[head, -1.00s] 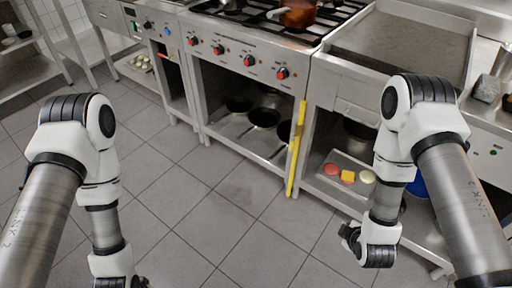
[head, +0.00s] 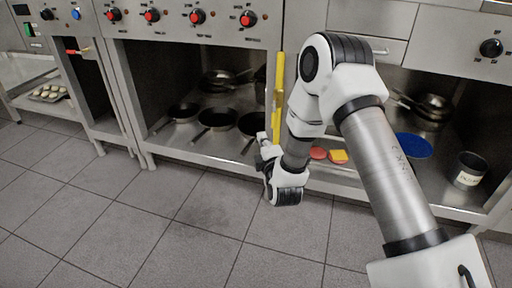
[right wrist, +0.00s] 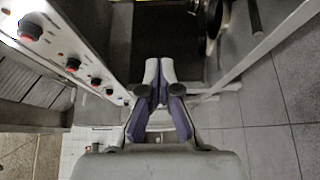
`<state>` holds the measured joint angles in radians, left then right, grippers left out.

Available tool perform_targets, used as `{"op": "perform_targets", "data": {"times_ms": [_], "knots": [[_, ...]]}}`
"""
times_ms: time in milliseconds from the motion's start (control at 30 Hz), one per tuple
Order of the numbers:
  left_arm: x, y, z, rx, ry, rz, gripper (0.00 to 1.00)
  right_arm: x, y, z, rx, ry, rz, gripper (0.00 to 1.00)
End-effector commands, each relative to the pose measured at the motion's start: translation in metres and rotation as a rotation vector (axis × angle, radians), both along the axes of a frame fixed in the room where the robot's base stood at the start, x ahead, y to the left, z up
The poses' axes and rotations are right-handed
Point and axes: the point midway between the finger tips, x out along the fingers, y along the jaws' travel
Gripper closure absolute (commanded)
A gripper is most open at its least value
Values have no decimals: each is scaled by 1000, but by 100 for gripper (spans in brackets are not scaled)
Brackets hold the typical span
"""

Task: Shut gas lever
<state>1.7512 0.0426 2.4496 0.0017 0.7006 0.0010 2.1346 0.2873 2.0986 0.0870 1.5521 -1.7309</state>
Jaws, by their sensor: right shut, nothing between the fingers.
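A small red lever (head: 78,51) sticks out sideways in the narrow bay left of the stove in the head view. It looks like the gas lever, but it is small, and I cannot tell its exact setting. My right gripper (head: 263,141) is shut and empty, low in front of the stove's right end and well to the right of the red lever. In the right wrist view the fingertips (right wrist: 158,68) meet with nothing between them, and I cannot make out the lever there. My left gripper is not in view.
A yellow upright bar (head: 279,80) stands just behind my right gripper. Stove knobs (head: 197,16) line the front above an open shelf with several pans (head: 214,119). The tiled floor (head: 150,225) is clear.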

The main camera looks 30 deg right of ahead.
Motion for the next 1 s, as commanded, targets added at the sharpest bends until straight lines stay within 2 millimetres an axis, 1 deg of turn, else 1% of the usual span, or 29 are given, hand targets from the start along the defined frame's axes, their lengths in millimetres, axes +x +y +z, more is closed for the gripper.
{"op": "perform_targets", "data": {"times_ms": [33,67,267,433,567,667,767,1000], "knots": [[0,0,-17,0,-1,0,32,1,-1,-12,1,-10,-1,100],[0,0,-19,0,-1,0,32,2,-1,-12,2,-13,-2,100],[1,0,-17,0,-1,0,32,2,-1,-7,2,-18,-1,100],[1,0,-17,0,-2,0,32,2,-1,-7,2,-16,-1,100],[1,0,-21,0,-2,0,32,8,-2,-9,2,-18,-1,100],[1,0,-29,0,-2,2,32,20,-7,-11,1,-21,-2,100],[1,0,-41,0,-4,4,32,39,-13,-13,2,-22,-2,100],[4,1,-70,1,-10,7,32,89,-31,-14,1,-22,-2,100]]}}
